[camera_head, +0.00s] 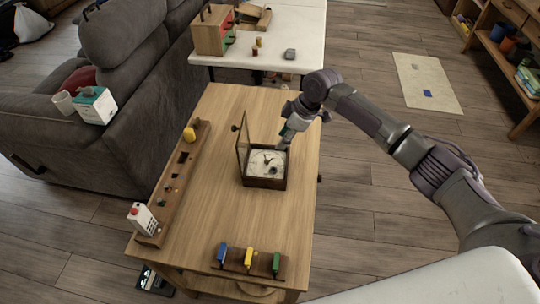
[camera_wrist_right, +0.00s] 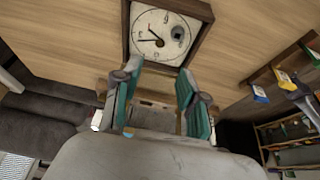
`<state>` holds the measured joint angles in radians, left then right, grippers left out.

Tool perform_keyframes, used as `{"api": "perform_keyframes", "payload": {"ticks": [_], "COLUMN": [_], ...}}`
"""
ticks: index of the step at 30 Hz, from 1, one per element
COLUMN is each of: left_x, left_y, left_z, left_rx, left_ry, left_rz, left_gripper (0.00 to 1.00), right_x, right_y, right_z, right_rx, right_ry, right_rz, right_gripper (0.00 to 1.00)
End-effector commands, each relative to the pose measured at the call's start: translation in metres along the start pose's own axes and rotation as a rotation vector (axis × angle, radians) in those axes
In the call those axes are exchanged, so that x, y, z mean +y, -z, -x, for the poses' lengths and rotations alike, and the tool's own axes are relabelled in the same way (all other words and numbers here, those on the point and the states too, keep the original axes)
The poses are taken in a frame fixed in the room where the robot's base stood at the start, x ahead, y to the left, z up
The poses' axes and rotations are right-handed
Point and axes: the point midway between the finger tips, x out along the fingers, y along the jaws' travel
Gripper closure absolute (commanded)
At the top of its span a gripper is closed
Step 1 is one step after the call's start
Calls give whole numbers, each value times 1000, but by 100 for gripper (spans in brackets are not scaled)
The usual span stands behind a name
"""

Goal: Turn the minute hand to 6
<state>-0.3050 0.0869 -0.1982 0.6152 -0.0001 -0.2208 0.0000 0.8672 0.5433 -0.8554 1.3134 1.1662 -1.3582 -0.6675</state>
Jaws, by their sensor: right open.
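A square wooden clock case (camera_head: 264,183) stands on the wooden table, with its glazed door (camera_head: 242,143) swung open on the left side. Its pale dial (camera_head: 265,161) faces up and bears dark hands. In the right wrist view the dial (camera_wrist_right: 165,22) shows two dark hands (camera_wrist_right: 153,38) near its middle and a round dark spot to one side. My right gripper (camera_head: 284,143) is open and empty, at the clock's far right edge. In the wrist view its green-padded fingers (camera_wrist_right: 158,74) are apart, short of the dial. My left gripper is not in view.
A long wooden rack (camera_head: 174,188) with a yellow piece lies along the table's left side. A board with blue, yellow and green pieces (camera_head: 249,259) is at the front. A white table (camera_head: 295,45) stands behind, a grey sofa (camera_head: 130,90) left.

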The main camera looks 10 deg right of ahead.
Motion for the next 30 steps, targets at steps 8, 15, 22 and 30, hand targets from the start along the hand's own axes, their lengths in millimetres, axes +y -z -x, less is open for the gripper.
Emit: {"api": "perform_keyframes", "payload": {"ticks": [8,15,22,30], "left_x": [0,8,9,7], "left_y": [0,11,12,11], "left_z": [4,3,3,3], "left_rx": [0,16,18,16], "left_ry": [0,-9,-11,-8], "left_rz": [1,4,2,1], "left_gripper": [54,54,54,54], "right_x": [-1,-1,0,0], "right_y": [1,0,0,0], "right_z": [-61,-99,-111,-111], "right_rx": [-2,0,0,0], "right_ry": [3,1,0,0], "right_rz": [-2,-2,0,0], "right_gripper": [58,58,58,65]}}
